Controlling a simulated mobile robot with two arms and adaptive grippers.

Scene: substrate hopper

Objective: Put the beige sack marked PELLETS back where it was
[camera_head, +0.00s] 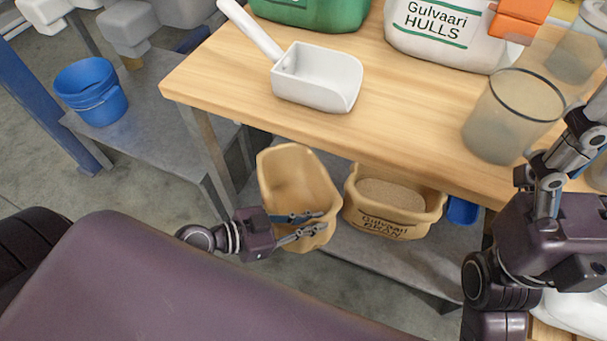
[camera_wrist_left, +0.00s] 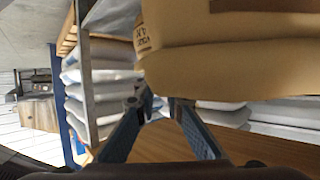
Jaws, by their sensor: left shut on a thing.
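A beige open-topped sack (camera_head: 290,178) is tilted at the front edge of the bench, left of the sack marked BRAN. No marking shows on it in the head view. My left gripper (camera_head: 312,222) is shut on its near side. In the left wrist view the beige sack (camera_wrist_left: 225,60) fills the upper right, with a bit of dark lettering that is too cut off to read. The blue fingers are just below it. My right gripper (camera_head: 562,155) is at the right, beside the clear containers; its fingertips are not clear.
A beige sack marked Gulvaari BRAN (camera_head: 392,207) stands on the grey lower shelf (camera_head: 385,262). On the wooden bench (camera_head: 420,125) are a white scoop (camera_head: 318,78), a clear jar (camera_head: 510,115) and a white HULLS sack (camera_head: 440,38). A blue bucket (camera_head: 92,92) is at the left.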

